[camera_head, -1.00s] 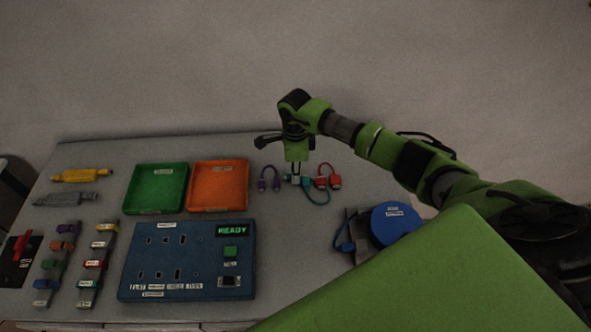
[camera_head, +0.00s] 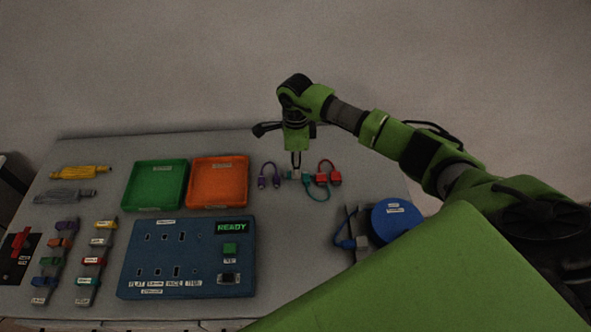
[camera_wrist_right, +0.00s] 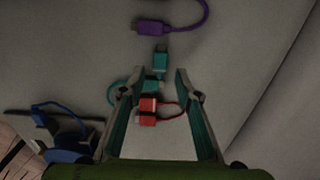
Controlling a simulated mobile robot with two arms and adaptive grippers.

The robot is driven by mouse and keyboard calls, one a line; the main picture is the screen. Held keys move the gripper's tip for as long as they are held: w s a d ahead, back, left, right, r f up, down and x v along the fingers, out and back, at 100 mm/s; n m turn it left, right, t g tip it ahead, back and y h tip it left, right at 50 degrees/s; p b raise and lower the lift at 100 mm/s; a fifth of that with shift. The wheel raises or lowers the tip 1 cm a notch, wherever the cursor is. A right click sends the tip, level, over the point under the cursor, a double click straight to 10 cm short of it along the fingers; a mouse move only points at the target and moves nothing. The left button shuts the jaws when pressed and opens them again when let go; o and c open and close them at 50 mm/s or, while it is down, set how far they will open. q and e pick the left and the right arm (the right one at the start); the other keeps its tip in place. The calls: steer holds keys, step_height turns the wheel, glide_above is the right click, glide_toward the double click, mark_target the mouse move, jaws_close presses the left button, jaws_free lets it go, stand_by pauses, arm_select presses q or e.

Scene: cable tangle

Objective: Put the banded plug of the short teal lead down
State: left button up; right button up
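The short teal lead (camera_head: 318,200) lies on the table right of the orange tray, its cable in a small loop. I cannot make out the band on either. My right gripper (camera_head: 296,164) points down above the teal plug; in the right wrist view (camera_wrist_right: 157,88) its fingers are wide apart with nothing gripped. My left gripper is out of view.
A red lead (camera_head: 327,168) lies close on the right, a purple lead (camera_head: 270,178) on the left. A blue reel (camera_head: 396,222) stands front right. The orange tray (camera_head: 219,205), green tray (camera_head: 150,207) and blue socket panel (camera_head: 200,262) are to the left.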

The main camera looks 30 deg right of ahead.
step_height(320, 180, up, 9)
steer(key=b, duration=0.2)
stand_by(0.6)
